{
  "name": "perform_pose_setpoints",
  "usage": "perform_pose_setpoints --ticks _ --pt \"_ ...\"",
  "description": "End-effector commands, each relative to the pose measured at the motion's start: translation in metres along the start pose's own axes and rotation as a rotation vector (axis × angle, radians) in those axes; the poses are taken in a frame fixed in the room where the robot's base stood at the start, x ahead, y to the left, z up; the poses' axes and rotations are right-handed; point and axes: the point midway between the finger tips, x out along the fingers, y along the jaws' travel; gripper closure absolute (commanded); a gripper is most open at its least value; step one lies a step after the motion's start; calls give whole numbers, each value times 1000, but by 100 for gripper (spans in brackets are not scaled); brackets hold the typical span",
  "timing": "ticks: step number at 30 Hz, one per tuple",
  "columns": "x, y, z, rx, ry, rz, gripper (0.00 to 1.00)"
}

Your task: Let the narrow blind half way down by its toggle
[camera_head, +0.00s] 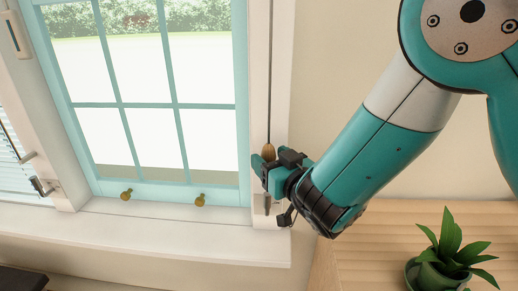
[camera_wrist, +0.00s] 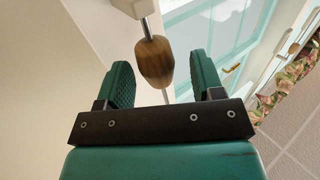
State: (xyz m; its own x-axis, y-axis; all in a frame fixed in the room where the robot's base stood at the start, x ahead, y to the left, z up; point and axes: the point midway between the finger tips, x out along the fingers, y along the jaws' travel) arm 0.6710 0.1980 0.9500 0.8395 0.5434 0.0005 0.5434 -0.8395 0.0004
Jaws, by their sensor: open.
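The toggle (camera_head: 268,152) is a small brown wooden knob on a thin dark cord (camera_head: 269,90) beside the right side of the teal window. In the wrist view the toggle (camera_wrist: 154,62) shows between the two teal fingers, with gaps on both sides. My gripper (camera_head: 261,172) is open at the toggle, and its body hides part of what is below. The gripper (camera_wrist: 161,70) also shows in the wrist view. No lowered blind shows across the teal window (camera_head: 150,100); its top is out of view.
A slatted blind (camera_head: 8,150) covers another window at the left edge. Brass knobs (camera_head: 125,194) sit on the teal frame above the white sill (camera_head: 170,230). A potted plant (camera_head: 450,255) stands on a wooden surface (camera_head: 360,240) at lower right.

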Motion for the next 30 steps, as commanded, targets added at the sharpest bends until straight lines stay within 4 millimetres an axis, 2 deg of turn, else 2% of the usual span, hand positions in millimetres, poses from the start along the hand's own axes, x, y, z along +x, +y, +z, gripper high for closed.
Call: perform_pose_setpoints --ticks 6,14,15,23,30 --pt "7 7 0 0 -1 18 39" --pt "6 11 0 0 -1 24 39" --pt "6 11 0 0 -1 24 41" --pt "6 10 0 0 -1 23 100" --pt "8 4 -7 0 0 14 100"
